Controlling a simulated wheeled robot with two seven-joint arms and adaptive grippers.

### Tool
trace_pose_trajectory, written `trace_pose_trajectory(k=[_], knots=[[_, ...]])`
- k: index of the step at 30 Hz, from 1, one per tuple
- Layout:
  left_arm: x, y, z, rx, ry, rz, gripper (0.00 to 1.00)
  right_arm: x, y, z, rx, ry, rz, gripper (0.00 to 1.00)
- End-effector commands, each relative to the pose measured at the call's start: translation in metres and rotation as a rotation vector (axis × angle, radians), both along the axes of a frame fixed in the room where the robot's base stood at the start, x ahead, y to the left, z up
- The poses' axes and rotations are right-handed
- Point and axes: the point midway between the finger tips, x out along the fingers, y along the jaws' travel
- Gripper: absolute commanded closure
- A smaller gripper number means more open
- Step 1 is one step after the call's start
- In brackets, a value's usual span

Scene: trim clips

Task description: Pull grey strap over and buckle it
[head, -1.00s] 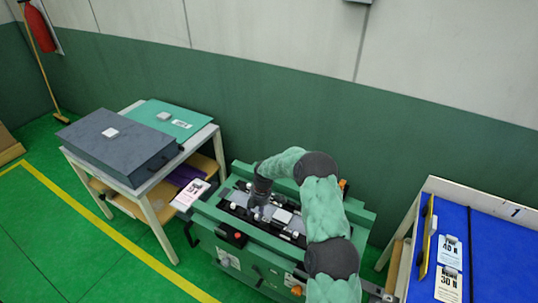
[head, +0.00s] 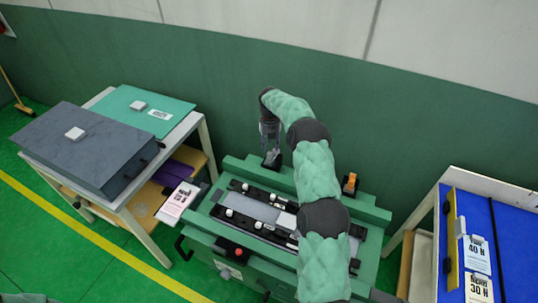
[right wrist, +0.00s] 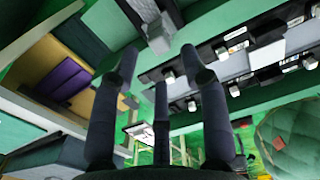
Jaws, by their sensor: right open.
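A green bench fixture (head: 228,243) stands in the middle of the head view. It carries a light grey strip (head: 255,209) between black rails with white knobs. My right gripper (head: 269,150) points down at the fixture's far edge, with a small dark piece just below it. In the right wrist view my right gripper (right wrist: 160,68) is open, with nothing seen between its fingers. A grey ribbed piece (right wrist: 158,35) lies just beyond the fingertips; I cannot tell whether it is the grey strap's end or its buckle. My left gripper is not in view.
An orange-topped part (head: 350,181) stands on the fixture's far right. A white table (head: 203,140) at left holds a grey case (head: 95,145) and a green board (head: 160,108). A blue-topped table (head: 508,240) stands at right. A red knob (head: 239,252) is on the fixture's front.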

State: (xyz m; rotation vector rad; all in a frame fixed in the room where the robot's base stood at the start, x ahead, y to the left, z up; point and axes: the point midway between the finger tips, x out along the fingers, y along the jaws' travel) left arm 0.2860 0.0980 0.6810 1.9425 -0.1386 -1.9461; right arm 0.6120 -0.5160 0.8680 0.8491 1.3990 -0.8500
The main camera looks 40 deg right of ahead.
Motion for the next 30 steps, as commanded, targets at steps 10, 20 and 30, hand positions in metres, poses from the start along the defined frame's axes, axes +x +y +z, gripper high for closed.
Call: trace_pose_trajectory(k=[10, 20, 30], knots=[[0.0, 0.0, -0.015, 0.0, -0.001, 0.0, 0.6, 0.0, 0.0, -0.056, 0.0, 0.0, -0.001, 0.55], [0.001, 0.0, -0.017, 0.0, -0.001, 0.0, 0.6, 0.0, 0.0, -0.067, 0.0, -0.001, -0.001, 0.55], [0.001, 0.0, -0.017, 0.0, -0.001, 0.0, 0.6, 0.0, 0.0, -0.067, 0.0, 0.0, -0.001, 1.0]])
